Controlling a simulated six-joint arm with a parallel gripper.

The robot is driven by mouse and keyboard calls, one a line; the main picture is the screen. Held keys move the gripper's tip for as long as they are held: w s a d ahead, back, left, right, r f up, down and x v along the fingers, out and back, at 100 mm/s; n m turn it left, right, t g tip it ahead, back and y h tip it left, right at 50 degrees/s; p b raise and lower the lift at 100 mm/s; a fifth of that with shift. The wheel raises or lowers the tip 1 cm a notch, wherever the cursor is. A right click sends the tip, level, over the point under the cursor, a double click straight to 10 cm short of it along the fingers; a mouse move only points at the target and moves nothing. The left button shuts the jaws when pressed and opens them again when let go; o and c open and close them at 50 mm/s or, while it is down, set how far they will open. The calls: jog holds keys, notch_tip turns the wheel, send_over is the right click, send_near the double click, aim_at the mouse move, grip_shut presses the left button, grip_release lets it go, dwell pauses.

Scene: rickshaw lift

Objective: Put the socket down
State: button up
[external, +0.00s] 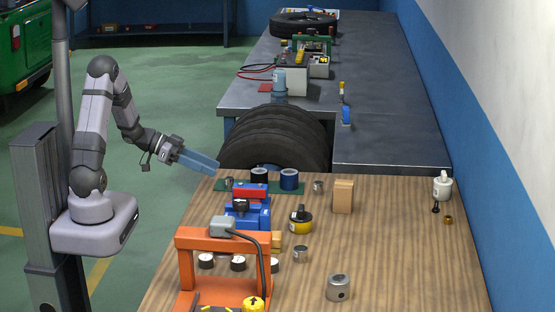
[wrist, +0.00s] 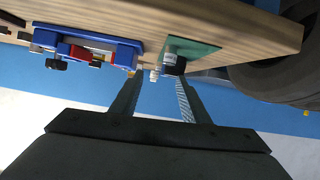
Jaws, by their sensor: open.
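My gripper (external: 214,167) is open, its two long fingers reaching out beside the far left edge of the wooden bench. In the wrist view its fingertips (wrist: 160,82) are apart with nothing clearly held between them. A small silver cylinder (external: 228,183), which looks like a socket, stands at the left end of the green mat (external: 273,187), just past the fingertips and apart from them. Other small silver cylinders stand right of the mat (external: 318,186) and near the bench middle (external: 300,254). I cannot tell which one is the task's socket.
Dark-topped cylinders (external: 289,179) stand on the mat. A blue vise-like fixture (external: 249,212) and an orange press frame (external: 223,260) stand nearer. Tyres (external: 275,137) stand behind the bench. A wooden block (external: 343,196) is to the right.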

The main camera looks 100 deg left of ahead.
aim_at(227, 178)
jog(key=d+n+p, duration=0.1)
jog(key=d+p, duration=0.1)
jog(key=p, duration=0.1)
jog(key=d+r+n+p, duration=0.1)
jog(key=n+p, duration=0.1)
jog(key=p, duration=0.2)
jog(key=d+n+p, duration=0.2)
jog(key=p, duration=0.1)
jog(key=shift+w+d+r, duration=0.25)
jog(key=shift+w+d, duration=0.1)
jog(key=shift+s+f+n+y, duration=0.25)
jog(key=shift+f+n+y, duration=0.45)
jog(key=shift+f, duration=0.25)
jog(key=a+y, duration=0.1)
jog(key=s+a+y, duration=0.1)
jog(key=a+f+y, duration=0.1)
jog(key=shift+s+a+m+g, duration=0.2)
jog(key=shift+s+m+g, duration=0.1)
jog(key=shift+m+g, duration=0.1)
jog(key=shift+s+a+m, duration=0.1)
jog(key=shift+a+m, duration=0.15)
jog(key=shift+m, duration=0.15)
jog(key=shift+r+m, duration=0.1)
jog(key=shift+m, duration=0.6)
jog(key=shift+r+p+x, duration=0.2)
jog(key=shift+p+x, duration=0.95)
jog(key=shift+x, duration=2.65)
jog(key=shift+a, duration=0.2)
jog(key=shift+s, duration=0.1)
